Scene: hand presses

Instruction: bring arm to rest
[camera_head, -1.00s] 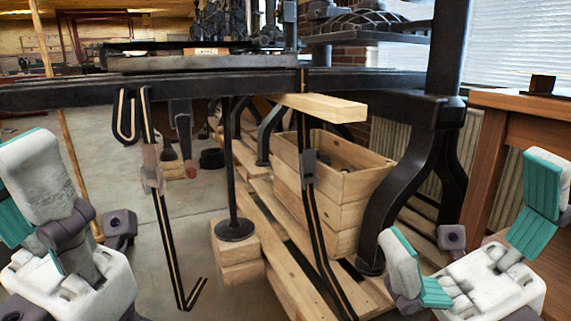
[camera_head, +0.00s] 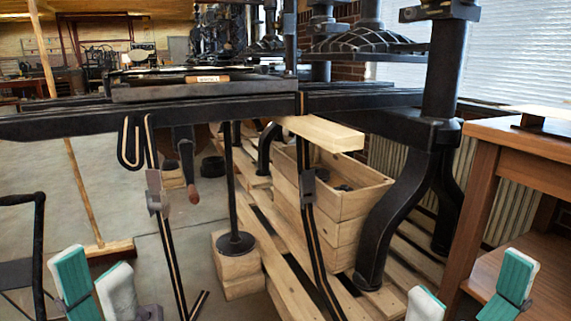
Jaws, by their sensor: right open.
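My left gripper (camera_head: 95,288) is low at the left edge of the head view. Its two white fingers with teal pads stand apart, with nothing seen between them. My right gripper (camera_head: 465,300) is at the bottom right, its fingers wide apart and empty. The palms and arms of both are mostly cut off by the lower picture edge. Neither gripper appears to touch anything.
A black hand press (camera_head: 200,112) spans the view, with a thick leg (camera_head: 395,225) at right. A wooden crate (camera_head: 335,200) stands on pallet slats below. A wooden table (camera_head: 530,150) is at right, a broom (camera_head: 108,249) at left. Grey floor is open left of centre.

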